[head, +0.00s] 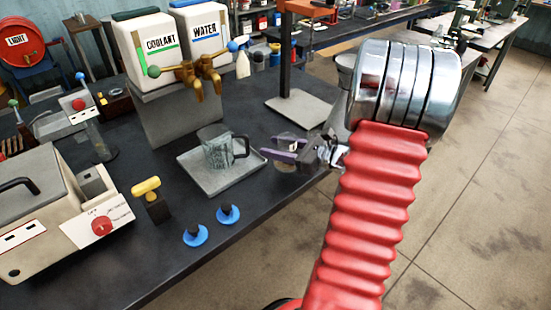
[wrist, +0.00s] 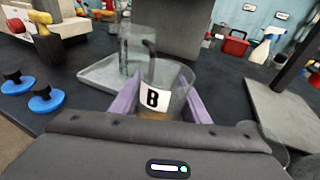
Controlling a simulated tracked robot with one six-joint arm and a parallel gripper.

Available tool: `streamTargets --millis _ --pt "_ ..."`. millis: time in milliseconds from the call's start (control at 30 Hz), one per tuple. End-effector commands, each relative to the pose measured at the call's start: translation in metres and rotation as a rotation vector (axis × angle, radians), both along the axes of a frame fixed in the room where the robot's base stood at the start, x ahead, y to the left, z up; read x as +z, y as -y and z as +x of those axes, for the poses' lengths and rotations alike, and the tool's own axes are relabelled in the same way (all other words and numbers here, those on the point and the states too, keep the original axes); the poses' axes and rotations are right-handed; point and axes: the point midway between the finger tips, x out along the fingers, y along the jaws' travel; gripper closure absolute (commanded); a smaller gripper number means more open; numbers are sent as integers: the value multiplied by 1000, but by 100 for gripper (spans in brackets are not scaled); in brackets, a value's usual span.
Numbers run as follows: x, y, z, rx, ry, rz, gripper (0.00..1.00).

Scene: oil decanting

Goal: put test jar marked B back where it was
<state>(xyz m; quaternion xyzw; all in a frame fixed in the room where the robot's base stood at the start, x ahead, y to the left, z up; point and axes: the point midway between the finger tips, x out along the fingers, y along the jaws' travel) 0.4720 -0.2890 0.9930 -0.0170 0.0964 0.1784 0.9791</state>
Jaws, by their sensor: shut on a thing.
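A clear test jar (wrist: 165,76) with a white label reading B stands between the purple fingers of my gripper (wrist: 156,108) in the wrist view. My gripper is shut on it, and the jar looks roughly upright. A brownish tone shows low in the jar; its base is hidden by my gripper. In the head view my gripper (head: 285,154) is at the right edge of the dark bench, right of the grey tray (head: 197,181). The jar is small and partly covered there. Whether it touches the bench cannot be told.
A glass jug (head: 216,151) stands on the tray. COOLANT (head: 150,45) and WATER (head: 205,30) containers with brass taps are behind it. A stand with a grey base (head: 303,110) is at the back right. Two blue discs (head: 195,236) with black knobs lie in front.

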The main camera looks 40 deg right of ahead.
Motion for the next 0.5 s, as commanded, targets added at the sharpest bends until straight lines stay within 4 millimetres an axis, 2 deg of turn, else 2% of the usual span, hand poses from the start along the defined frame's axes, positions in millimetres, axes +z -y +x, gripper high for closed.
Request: streamTargets --millis 367,500 --pt "-3 0 0 1 0 -1 85" --pt "-13 -1 0 2 0 1 85"
